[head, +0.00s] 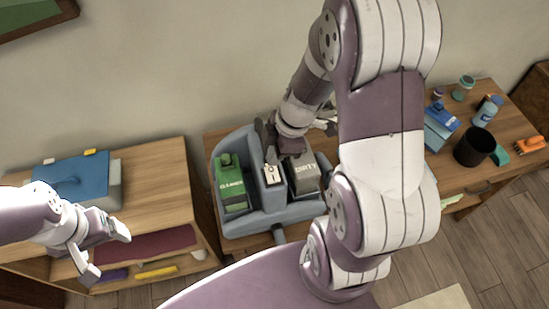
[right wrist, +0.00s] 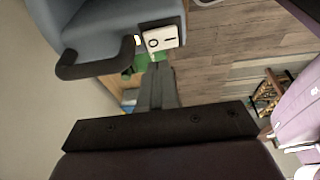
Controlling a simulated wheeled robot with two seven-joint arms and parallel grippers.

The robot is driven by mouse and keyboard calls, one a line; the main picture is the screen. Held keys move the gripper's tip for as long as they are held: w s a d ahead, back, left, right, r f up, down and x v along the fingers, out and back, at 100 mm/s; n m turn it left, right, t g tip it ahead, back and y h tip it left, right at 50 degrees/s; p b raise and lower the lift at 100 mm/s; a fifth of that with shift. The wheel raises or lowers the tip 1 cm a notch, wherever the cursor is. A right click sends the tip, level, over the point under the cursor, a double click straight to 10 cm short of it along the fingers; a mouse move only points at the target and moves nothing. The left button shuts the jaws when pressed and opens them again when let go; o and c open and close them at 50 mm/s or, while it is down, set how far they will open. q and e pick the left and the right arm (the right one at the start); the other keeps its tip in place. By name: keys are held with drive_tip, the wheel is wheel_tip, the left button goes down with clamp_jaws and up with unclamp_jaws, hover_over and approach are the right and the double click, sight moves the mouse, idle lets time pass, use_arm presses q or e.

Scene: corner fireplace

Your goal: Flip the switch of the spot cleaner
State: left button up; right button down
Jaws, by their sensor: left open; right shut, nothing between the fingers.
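The spot cleaner (head: 250,222) is a blue-grey machine with a green tank marked CLEANER (head: 231,190) on its left and a grey tank marked DIRTY (head: 305,178) on its right. Its white switch (head: 271,175) sits between the tanks. In the right wrist view the switch (right wrist: 161,39) shows a circle and a bar; which side is pressed I cannot tell. My right gripper (right wrist: 157,68) is shut and empty, its fingertips pointing at the switch and close to it; contact is unclear. My left gripper (head: 108,252) is open and empty, low at the left.
A dark handle (right wrist: 95,62) of the cleaner is beside my right fingers. A wooden shelf (head: 160,175) with a blue-topped box (head: 80,178) stands left. On the right table are a black cup (head: 474,146), bottles (head: 487,112) and an orange brush (head: 521,145).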

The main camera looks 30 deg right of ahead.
sight(270, 171)
drive_tip(key=f, duration=0.2)
drive_tip(key=w+f, duration=0.1)
drive_tip(key=shift+d+f, duration=0.15)
drive_tip(key=shift+f, duration=0.25)
drive_tip(key=shift+s, duration=0.1)
drive_tip(key=shift+s, duration=0.1)
drive_tip(key=shift+w+f+g+p, duration=0.2)
drive_tip(key=shift+f+g+p, duration=0.15)
drive_tip(key=shift+g, duration=0.15)
drive_tip(key=shift+w, duration=0.1)
drive_tip(key=shift+s, duration=0.2)
